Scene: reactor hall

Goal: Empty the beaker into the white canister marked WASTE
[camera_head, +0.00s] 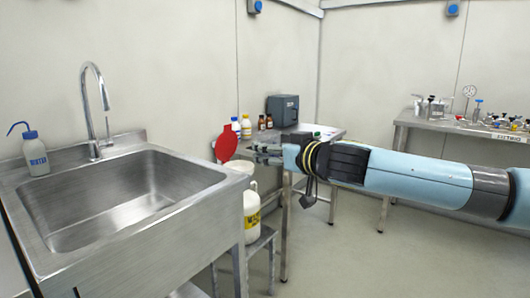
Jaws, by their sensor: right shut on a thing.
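The white canister (251,212) with a yellow label stands on a low metal stool beside the sink; the label's text is too small to read. A white funnel-like top (240,167) is above it, with a round red lid (227,143) standing upright. My right gripper (262,151) comes in from the right and is just above and to the right of the white top, close to the red lid. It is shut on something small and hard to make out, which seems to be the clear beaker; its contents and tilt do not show. My left gripper is not in view.
A steel sink (125,190) with a tap (95,105) and a blue-capped wash bottle (35,153) fills the left. Behind my arm, a bench holds bottles (246,126) and a dark grey box (283,109). Another bench (410,118) with glassware stands at right. Floor is free at lower right.

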